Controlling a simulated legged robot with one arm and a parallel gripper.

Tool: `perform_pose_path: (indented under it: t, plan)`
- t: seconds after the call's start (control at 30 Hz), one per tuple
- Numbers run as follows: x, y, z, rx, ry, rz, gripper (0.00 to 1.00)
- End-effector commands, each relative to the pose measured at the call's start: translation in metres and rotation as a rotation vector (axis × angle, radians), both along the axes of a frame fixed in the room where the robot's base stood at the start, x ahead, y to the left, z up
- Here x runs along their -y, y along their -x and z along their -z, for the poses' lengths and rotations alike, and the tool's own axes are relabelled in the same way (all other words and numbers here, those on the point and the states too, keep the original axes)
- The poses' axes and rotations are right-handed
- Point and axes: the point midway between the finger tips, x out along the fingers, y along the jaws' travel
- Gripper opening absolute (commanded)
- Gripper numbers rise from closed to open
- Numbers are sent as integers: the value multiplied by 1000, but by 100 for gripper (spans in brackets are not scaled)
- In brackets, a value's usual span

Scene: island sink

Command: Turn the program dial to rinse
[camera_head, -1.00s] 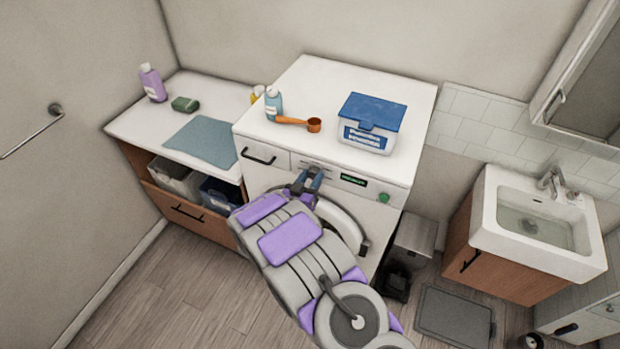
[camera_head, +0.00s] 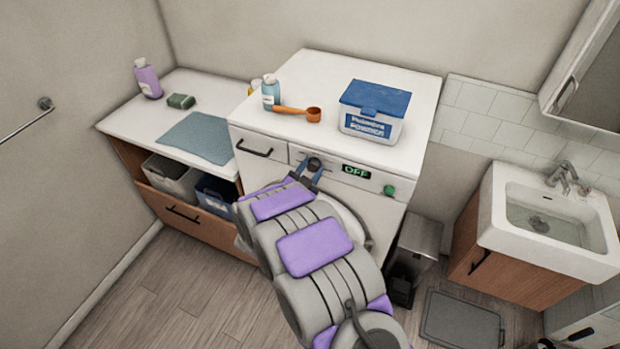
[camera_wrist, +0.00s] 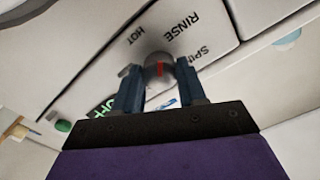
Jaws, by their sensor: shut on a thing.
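The washing machine (camera_head: 384,214) stands in the middle of the head view. Its grey program dial (camera_wrist: 158,62) has a red mark and sits on the front panel; in the head view the dial (camera_head: 314,162) is small. The labels RINSE (camera_wrist: 181,25), HOT (camera_wrist: 143,35) and part of SPIN (camera_wrist: 205,55) show around it. Which label the red mark points at I cannot tell. My gripper (camera_wrist: 158,72) is shut on the dial, one blue finger on each side. The green-lettered display (camera_head: 356,171) reads OFF; its text is partly hidden in the wrist view.
A green button (camera_head: 389,190) is right of the display. A counter (camera_head: 150,120) is at left, a sink (camera_head: 500,230) at right. Free floor lies at the lower left.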

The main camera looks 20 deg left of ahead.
Motion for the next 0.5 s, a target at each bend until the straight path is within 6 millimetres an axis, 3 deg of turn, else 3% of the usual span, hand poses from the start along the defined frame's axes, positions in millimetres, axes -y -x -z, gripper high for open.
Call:
perform_pose_path:
  t: [0.5]
  plan:
    - [-1, 0, 3, 25, -320, -3, 10]
